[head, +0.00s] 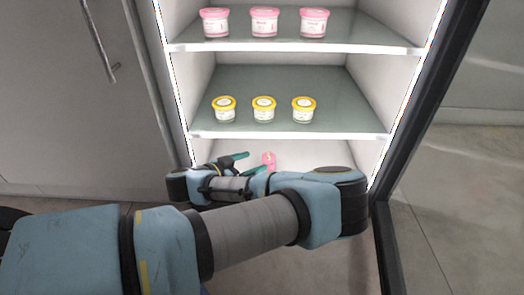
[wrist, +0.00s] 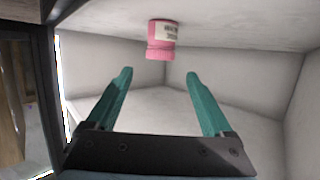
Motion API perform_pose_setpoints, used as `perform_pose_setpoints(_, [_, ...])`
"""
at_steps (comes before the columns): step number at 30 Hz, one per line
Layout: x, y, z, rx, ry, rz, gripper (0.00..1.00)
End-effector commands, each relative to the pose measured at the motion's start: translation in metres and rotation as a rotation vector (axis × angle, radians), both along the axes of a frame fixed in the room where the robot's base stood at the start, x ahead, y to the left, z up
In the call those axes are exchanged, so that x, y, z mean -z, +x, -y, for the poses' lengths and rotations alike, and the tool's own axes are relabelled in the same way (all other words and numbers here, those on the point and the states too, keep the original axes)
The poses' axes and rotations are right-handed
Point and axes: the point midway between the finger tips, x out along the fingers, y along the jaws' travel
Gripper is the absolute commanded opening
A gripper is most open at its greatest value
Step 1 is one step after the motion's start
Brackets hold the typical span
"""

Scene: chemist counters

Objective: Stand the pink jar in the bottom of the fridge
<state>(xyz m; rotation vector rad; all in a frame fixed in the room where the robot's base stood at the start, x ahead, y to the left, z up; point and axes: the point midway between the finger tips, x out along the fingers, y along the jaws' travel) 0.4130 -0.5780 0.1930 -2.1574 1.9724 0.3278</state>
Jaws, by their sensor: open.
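The small pink jar (head: 268,160) is in the bottom compartment of the fridge (head: 330,152), just beyond my fingertips. The wrist view looks upside down; in it the jar (wrist: 162,39) stands upright on the compartment floor (wrist: 105,18), its pink lid toward the picture's lower side and a pale label on its body. My gripper (head: 257,161) reaches into the bottom compartment with its teal fingers apart. In the wrist view the gripper (wrist: 159,73) is empty, and the jar is beyond the fingertips, clear of both. My arm hides part of the compartment floor in the head view.
The middle shelf (head: 290,134) above my gripper holds three yellow-lidded jars (head: 264,109). The upper shelf (head: 300,47) holds three pink-lidded jars (head: 264,22). The dark door frame (head: 430,90) is at right, a grey cabinet (head: 60,90) at left.

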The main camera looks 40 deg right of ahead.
Motion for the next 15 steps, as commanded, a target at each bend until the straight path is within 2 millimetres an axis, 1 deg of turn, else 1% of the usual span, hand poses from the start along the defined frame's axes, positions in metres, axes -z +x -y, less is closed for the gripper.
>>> perform_pose_setpoints(1, [-0.008,0.001,-0.01,-0.006,0.002,-0.002,0.86])
perform_pose_setpoints(6, [-0.012,-0.002,-0.03,-0.003,0.002,-0.001,0.86])
perform_pose_setpoints(10, [-0.012,-0.003,-0.037,-0.001,0.002,0.0,0.86])
perform_pose_setpoints(15, [-0.011,-0.003,-0.038,0.0,0.001,0.0,0.86])
